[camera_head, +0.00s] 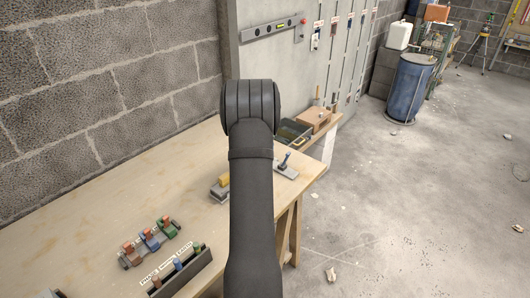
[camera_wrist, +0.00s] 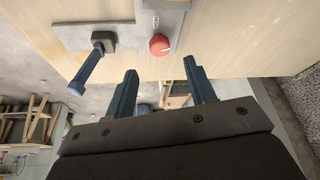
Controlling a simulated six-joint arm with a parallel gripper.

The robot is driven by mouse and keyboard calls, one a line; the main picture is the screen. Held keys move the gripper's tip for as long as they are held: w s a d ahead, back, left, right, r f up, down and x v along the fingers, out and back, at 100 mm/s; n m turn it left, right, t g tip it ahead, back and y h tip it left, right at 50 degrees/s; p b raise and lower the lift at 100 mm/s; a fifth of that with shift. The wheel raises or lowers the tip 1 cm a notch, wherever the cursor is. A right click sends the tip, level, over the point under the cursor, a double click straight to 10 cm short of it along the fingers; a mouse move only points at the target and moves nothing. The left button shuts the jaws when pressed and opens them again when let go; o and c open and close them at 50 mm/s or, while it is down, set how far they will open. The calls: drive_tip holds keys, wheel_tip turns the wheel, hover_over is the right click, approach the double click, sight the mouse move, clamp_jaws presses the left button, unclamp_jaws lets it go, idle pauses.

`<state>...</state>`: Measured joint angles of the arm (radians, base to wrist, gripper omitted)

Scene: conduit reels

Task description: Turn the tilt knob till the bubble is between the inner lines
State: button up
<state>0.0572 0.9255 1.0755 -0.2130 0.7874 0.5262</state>
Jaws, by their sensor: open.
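A grey spirit level (camera_head: 268,30) is fixed to the wall panel, with a small green vial (camera_head: 281,26); the bubble and its lines are too small to read. A small red knob-like part (camera_head: 303,19) is at its right end. My gripper (camera_wrist: 160,66) is open and empty in the wrist view; in the head view my arm hides it. In the wrist view, a round red knob (camera_wrist: 160,44) on a grey plate (camera_wrist: 174,20) lies just beyond the fingertips, apart from them. I cannot tell which knob is the tilt knob.
The wooden workbench (camera_head: 90,195) holds coloured clamp-like parts (camera_head: 150,240), a dark labelled rack (camera_head: 180,272) and a yellow-handled tool (camera_head: 223,181). A blue barrel (camera_head: 408,88) stands on the floor.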

drive_tip(key=v, duration=1)
drive_tip(key=shift+w+f, duration=0.1)
drive_tip(key=x, duration=1.7)
drive_tip(key=shift+f, duration=0.1)
